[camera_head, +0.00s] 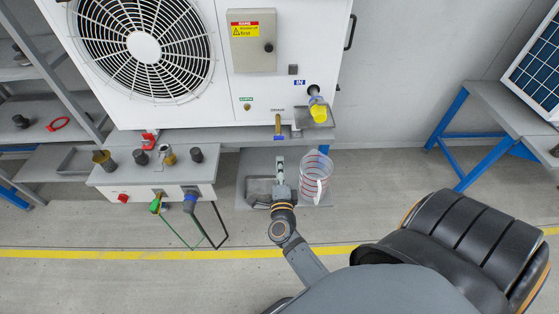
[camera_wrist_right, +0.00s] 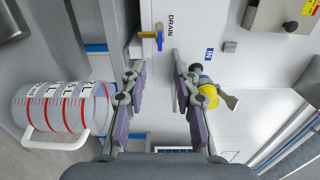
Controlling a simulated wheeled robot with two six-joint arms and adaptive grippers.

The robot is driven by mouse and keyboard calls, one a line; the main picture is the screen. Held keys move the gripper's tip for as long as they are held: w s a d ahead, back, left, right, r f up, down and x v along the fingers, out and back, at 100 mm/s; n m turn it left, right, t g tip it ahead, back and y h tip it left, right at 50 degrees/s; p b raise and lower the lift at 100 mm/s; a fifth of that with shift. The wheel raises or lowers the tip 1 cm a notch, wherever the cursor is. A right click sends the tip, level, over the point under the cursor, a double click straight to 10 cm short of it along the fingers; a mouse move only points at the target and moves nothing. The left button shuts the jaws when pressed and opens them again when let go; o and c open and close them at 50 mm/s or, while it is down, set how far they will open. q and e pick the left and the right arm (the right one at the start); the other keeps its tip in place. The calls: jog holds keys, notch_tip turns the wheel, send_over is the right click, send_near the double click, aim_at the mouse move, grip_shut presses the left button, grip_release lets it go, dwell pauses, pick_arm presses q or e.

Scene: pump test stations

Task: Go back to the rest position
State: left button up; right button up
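My right gripper (camera_head: 280,163) is low in front of the white pump unit (camera_head: 285,95), under its drain valve, and left of the clear measuring jug (camera_head: 316,178). In the right wrist view the right gripper (camera_wrist_right: 158,62) is open, with nothing between its fingers. The brass drain valve (camera_wrist_right: 151,35) is beyond the fingertips. The left gripper is not in view.
A yellow-capped inlet valve (camera_head: 319,112) sits on the unit's right. A small station with hoses (camera_head: 155,180) stands at left, beside a grey shelf rack (camera_head: 50,100). A blue-legged table (camera_head: 500,105) with a solar panel is at right. Floor in front is clear.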

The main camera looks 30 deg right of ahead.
dwell(0.4)
jog(key=s+a+f+n+g+y+p, duration=0.2)
jog(key=s+a+f+n+y+p, duration=0.15)
jog(key=f+n, duration=0.5)
jog(key=s+a+f+n+g+y+p, duration=0.2)
jog(key=s+a+f+n+y+p, duration=0.25)
jog(key=f, duration=0.65)
jog(key=s+d+f+n+g+p, duration=0.1)
jog(key=s+d+f+n+g, duration=0.1)
jog(key=s, duration=0.8)
jog(key=s+d+f+n+g+p, duration=0.1)
jog(key=s+f+n+g, duration=0.3)
jog(key=s, duration=0.6)
jog(key=s+d+f+n+g+p, duration=0.2)
jog(key=s+d+f+n+g, duration=0.1)
jog(key=s+f, duration=0.4)
jog(key=s+n+g, duration=0.1)
jog(key=s+n, duration=0.1)
jog(key=s, duration=0.1)
jog(key=shift+s+d+n+y, duration=0.2)
jog(key=shift+d+n+y, duration=0.1)
jog(key=shift+n+y, duration=0.1)
